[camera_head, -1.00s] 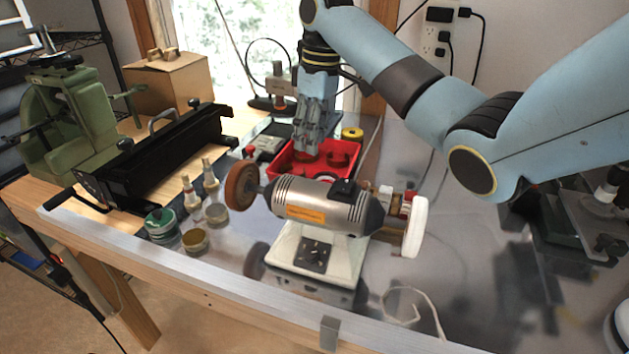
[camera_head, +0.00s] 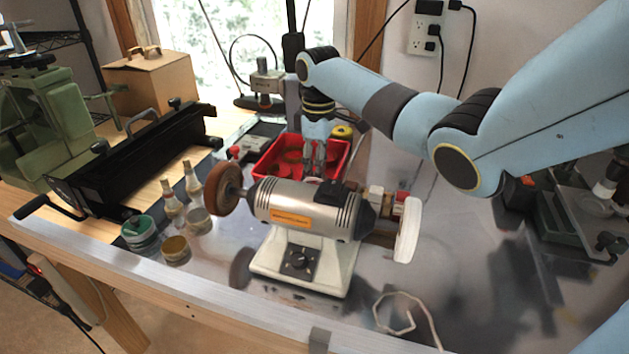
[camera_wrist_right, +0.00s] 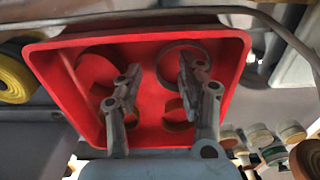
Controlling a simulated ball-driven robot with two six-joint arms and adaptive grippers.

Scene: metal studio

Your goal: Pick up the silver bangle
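A red tray (camera_head: 262,168) stands behind the bench grinder; it fills much of the right wrist view (camera_wrist_right: 238,60). Several round bangles sit in it. A greyish ring (camera_wrist_right: 180,44) near the tray's upper right in the right wrist view looks like the silver bangle. Copper-brown rings show at the upper left (camera_wrist_right: 92,56) and lower in the tray. My right gripper (camera_wrist_right: 160,66) is open, fingers wide apart over the tray. Its right finger overlaps the greyish ring and hides part of it; I cannot tell whether they touch. In the head view the right gripper (camera_head: 314,158) points down at the tray.
The bench grinder (camera_head: 307,208) stands in front of the tray and hides part of it. A yellow roll (camera_head: 342,132) lies behind the tray. Jars (camera_head: 176,250) and bottles (camera_head: 192,180) stand left of the grinder. A black machine (camera_head: 130,165) is farther left.

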